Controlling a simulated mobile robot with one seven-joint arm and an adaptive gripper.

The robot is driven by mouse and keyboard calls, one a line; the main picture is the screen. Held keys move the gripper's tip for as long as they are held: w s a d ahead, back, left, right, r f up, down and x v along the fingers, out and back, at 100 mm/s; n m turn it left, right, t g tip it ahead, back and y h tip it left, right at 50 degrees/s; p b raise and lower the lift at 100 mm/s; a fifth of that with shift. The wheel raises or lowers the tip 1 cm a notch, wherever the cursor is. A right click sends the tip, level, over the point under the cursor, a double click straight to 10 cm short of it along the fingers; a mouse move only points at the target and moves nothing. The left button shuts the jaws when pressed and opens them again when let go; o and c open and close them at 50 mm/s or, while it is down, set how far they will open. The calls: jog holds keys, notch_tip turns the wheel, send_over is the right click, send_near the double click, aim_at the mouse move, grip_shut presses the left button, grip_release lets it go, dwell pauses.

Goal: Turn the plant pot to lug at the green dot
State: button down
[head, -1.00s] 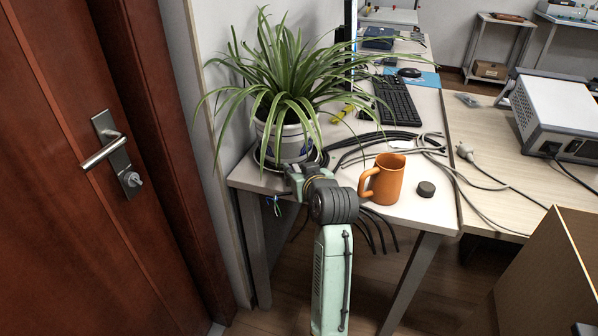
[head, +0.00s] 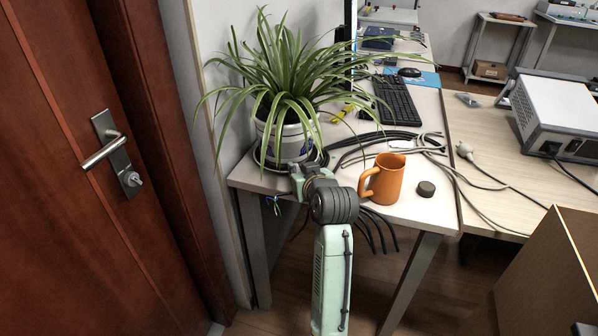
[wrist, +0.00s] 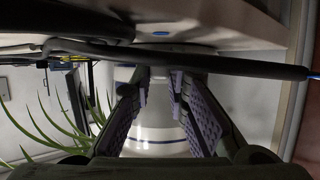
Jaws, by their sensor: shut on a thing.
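The plant pot (head: 290,142) is white with blue markings and stands upright at the near left corner of the white table, holding a spiky green plant (head: 285,80). My gripper (head: 296,170) is low at the pot's near side. In the wrist view, the pot (wrist: 155,135) shows a blue band behind my gripper's two purple-padded fingers (wrist: 160,88). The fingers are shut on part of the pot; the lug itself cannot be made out. A small blue dot (wrist: 161,33) shows on the pale surface in the wrist view. I cannot see a green dot.
An orange mug (head: 387,180) stands close to the right of my wrist, with a dark round puck (head: 426,189) beyond it. Dark cables (head: 375,137) lie behind the mug. The wall and door (head: 85,200) are close on the left.

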jog(key=shift+w+d+n+y, duration=0.35)
jog(key=shift+d+n+y, duration=0.45)
jog(key=shift+y, duration=0.1)
jog(key=c, duration=1.6)
grip_release()
jog(key=shift+o, duration=0.2)
jog(key=shift+s, duration=0.1)
jog(key=v, duration=1.2)
jog(key=shift+r, duration=0.25)
